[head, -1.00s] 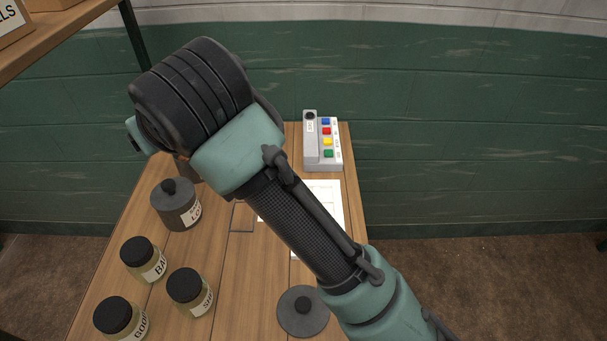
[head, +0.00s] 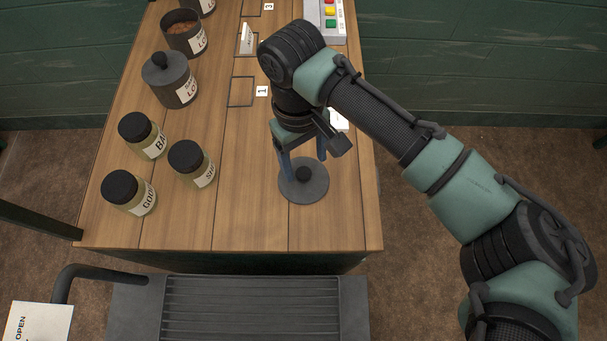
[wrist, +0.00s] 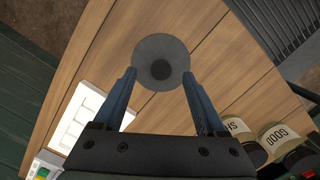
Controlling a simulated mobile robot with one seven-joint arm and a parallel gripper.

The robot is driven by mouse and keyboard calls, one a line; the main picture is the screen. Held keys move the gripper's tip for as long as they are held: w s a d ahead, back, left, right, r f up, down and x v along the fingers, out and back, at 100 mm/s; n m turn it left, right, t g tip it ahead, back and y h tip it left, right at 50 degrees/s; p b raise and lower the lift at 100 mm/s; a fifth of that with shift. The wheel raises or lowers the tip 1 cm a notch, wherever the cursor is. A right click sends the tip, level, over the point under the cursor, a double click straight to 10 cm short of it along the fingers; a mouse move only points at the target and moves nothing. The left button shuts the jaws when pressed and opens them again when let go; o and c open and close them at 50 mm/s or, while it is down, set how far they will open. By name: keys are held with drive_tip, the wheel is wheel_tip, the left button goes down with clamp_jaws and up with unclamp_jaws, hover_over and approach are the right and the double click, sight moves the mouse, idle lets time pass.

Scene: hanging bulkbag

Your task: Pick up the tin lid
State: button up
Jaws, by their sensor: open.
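The tin lid (head: 303,188) is a flat dark grey disc with a round knob in its middle. It lies on the wooden table near the front edge. In the wrist view the lid (wrist: 161,50) sits just beyond the fingertips, its knob between the lines of the two fingers. My gripper (head: 303,160) is open and empty, pointing down above the lid in the head view. Its two blue fingers also show in the wrist view (wrist: 159,75). Whether the fingertips touch the lid I cannot tell.
Labelled jars with black caps (head: 142,135) stand left of the lid. Behind them are a lidded dark tin (head: 169,83) and an open tin (head: 184,34). A button box (head: 328,18) is at the back right. The wood around the lid is clear.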

sight(303, 173)
wheel_tip(303, 173, down, 5)
drive_tip(key=shift+a+f, duration=0.1)
drive_tip(key=shift+f, duration=0.05)
clamp_jaws()
idle(0.4)
